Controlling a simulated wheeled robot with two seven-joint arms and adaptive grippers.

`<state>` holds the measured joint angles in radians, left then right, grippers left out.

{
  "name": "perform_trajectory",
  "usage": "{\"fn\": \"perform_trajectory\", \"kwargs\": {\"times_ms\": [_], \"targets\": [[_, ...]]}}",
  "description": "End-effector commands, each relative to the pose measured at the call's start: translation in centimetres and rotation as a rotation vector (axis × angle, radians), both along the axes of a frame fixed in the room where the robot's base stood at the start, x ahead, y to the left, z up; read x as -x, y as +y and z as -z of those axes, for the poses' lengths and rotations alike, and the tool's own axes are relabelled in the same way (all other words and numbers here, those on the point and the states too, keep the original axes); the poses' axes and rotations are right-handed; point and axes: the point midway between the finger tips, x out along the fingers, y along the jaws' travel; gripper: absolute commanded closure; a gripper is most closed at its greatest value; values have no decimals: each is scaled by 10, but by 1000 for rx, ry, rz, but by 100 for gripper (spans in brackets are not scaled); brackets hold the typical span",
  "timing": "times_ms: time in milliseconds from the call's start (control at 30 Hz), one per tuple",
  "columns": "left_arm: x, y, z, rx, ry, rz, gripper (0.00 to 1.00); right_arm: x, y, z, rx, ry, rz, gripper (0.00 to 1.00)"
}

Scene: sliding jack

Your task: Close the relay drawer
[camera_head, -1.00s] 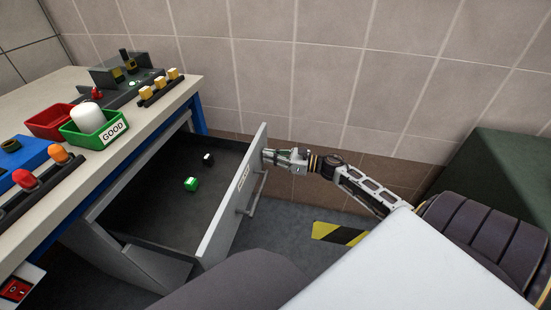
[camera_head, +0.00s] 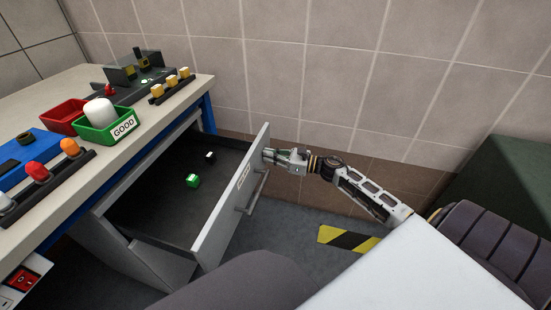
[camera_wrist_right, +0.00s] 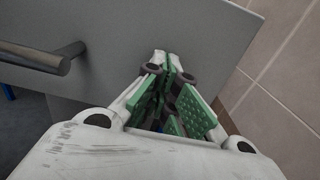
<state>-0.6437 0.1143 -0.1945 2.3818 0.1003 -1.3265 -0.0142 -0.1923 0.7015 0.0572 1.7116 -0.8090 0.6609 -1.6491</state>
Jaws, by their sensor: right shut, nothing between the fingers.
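The relay drawer (camera_head: 228,205) stands pulled out from under the workbench, with its grey front panel facing right. A bar handle (camera_head: 254,192) is on that panel; it also shows at the left of the right wrist view (camera_wrist_right: 42,58). Inside the drawer lie a green block (camera_head: 192,181) and a dark block (camera_head: 210,157). My right gripper (camera_head: 270,156) is shut and empty, with its tips at the outer face of the panel near its far end. In the right wrist view the fingertips (camera_wrist_right: 166,70) meet or nearly meet the panel, right of the handle. My left gripper is not in view.
The workbench (camera_head: 150,122) carries a green GOOD bin (camera_head: 104,130) with a white cylinder, a red bin (camera_head: 62,117) and several coloured knobs. A tiled wall is behind. Yellow-black tape (camera_head: 347,239) marks the floor, and a dark green box (camera_head: 507,200) stands at right.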

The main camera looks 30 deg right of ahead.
Motion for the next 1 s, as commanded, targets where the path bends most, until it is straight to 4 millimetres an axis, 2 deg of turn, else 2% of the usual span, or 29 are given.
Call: {"fn": "perform_trajectory", "kwargs": {"times_ms": [500,1000], "targets": [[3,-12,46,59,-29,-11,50,-56,47,0,0,-4,0,100],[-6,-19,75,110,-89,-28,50,-111,95,0,-1,-2,0,100]]}}
